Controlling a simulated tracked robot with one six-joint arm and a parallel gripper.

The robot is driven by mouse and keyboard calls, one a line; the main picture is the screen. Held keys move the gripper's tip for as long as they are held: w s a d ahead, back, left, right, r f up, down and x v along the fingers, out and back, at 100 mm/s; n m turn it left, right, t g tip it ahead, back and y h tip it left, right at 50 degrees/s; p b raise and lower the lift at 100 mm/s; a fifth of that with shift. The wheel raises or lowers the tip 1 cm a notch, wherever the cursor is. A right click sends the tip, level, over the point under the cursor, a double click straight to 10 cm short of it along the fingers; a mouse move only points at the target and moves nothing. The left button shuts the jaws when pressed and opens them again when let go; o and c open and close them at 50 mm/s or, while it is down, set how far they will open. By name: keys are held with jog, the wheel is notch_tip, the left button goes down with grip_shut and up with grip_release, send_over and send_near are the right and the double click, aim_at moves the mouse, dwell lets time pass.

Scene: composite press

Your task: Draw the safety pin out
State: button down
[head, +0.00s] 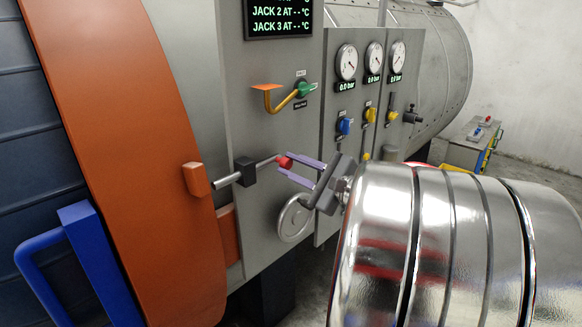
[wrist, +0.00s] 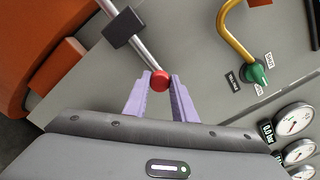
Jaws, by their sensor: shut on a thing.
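The safety pin (head: 264,162) is a thin metal rod with a red ball knob (head: 285,162). It runs through a dark block (head: 245,171) on the grey panel, and its thicker left end reaches toward an orange lug (head: 196,179) on the orange ring. My gripper (head: 288,170) has its two lilac fingers shut on the red knob. In the wrist view the knob (wrist: 160,81) sits between the fingertips, and the rod (wrist: 148,59) leads up-left into the dark block (wrist: 124,27).
A yellow lever with a green knob (head: 303,89) is above the pin. A grey handwheel (head: 294,218) is just below my fingers. Gauges (head: 346,62) and small valves are to the right. A blue handle (head: 82,262) stands at lower left.

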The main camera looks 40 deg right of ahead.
jog(key=shift+f, duration=0.1)
jog(key=c, duration=1.5)
grip_release()
jog(key=shift+o, duration=0.2)
jog(key=s+d, duration=0.1)
jog(key=s, duration=1.2)
jog(key=shift+s+d, duration=0.2)
jog(key=shift+s, duration=0.1)
